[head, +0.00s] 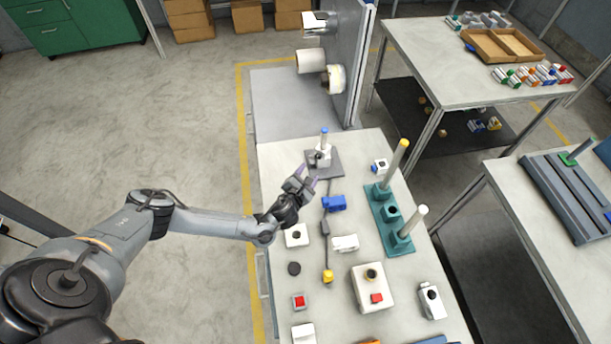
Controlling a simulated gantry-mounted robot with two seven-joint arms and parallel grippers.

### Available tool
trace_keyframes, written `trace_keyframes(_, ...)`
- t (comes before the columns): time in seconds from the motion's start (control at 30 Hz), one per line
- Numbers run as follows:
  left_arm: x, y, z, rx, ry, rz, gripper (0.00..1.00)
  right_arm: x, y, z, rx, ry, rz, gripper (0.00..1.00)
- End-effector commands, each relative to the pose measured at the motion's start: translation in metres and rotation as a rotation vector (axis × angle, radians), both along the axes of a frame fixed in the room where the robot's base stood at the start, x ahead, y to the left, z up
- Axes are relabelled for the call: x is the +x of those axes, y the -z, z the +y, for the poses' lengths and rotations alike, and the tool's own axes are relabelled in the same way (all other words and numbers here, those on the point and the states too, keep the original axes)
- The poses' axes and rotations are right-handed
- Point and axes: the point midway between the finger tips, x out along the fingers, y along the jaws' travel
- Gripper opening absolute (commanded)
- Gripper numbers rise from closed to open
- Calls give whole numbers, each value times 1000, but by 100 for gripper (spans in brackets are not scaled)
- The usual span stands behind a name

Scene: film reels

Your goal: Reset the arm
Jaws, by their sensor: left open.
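My left arm (205,222) reaches in from the left over the near table. My left gripper (309,175) is open, its fingers pointing toward the back of the table. I see nothing held between the fingers. It is just in front of a dark grey plate (335,168) that bears a white part with a blue-tipped post (323,142). I cannot tell whether the fingers touch the plate. My right gripper is out of view.
A teal base with posts (397,245) stands on the table's right side. A blue block (335,203), a white box with a red button (366,290) and several small parts lie nearby. A vertical panel with rollers (352,70) rises behind. Other tables (430,50) stand right.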

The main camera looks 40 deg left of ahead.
Motion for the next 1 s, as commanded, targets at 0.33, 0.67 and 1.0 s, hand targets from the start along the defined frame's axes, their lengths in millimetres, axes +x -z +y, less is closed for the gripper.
trace_keyframes(0.33, -13, -4, -5, -1, 0, 1, 53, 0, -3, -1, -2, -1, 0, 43)
trace_keyframes(0.67, -13, -4, -6, -5, -1, 1, 53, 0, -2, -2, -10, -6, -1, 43)
trace_keyframes(1.0, -48, 23, -82, -475, -146, 41, 53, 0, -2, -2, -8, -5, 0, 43)
